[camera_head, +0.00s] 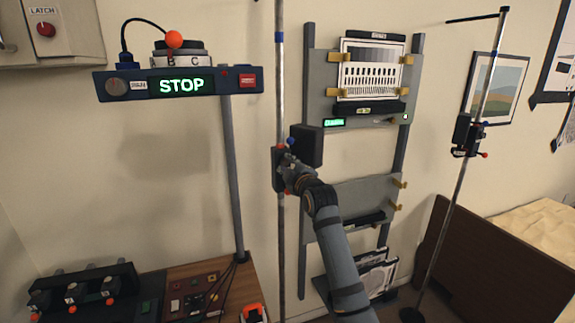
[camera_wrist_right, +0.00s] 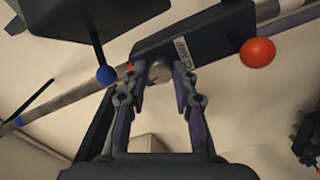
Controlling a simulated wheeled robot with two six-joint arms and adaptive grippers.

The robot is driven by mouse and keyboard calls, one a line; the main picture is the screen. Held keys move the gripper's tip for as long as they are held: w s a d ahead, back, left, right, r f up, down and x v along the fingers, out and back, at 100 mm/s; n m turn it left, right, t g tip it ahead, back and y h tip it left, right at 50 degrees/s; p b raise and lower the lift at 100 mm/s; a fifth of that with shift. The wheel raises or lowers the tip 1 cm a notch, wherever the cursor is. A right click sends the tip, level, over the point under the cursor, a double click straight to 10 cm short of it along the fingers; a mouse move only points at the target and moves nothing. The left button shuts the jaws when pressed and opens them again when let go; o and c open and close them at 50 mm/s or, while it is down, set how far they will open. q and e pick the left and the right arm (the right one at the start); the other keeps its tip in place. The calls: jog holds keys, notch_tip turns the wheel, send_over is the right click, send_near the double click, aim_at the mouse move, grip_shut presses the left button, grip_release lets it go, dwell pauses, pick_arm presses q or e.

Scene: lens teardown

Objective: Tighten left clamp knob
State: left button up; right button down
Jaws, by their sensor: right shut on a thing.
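The left clamp is a dark block (camera_head: 278,168) on the left upright pole (camera_head: 281,90) in the head view. In the right wrist view the clamp block (camera_wrist_right: 220,35) crosses the top and carries a label reading CLAMP. My right gripper (camera_head: 287,172) is at this clamp. In the wrist view its two fingers (camera_wrist_right: 156,82) close around the small grey clamp knob (camera_wrist_right: 157,72) below the block. The fingers hide most of the knob. A red ball (camera_wrist_right: 257,52) and a blue ball (camera_wrist_right: 106,74) stick out on either side. My left gripper is not in view.
A dark box (camera_head: 308,145) sits beside the clamp, close to my right gripper. A panel rack (camera_head: 308,85) stands behind my right arm. A display reading STOP (camera_head: 181,86) hangs at the left. A second pole with a clamp (camera_head: 467,135) stands at the right.

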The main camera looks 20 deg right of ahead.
jog(key=shift+m, duration=1.9)
jog(key=c, duration=1.1)
grip_release()
jog(key=shift+o, duration=0.2)
jog(key=shift+s+f, duration=0.1)
jog(key=shift+s, duration=0.05)
jog(key=s, duration=1.1)
jog(key=shift+s+d, duration=0.2)
jog(key=shift+s, duration=0.1)
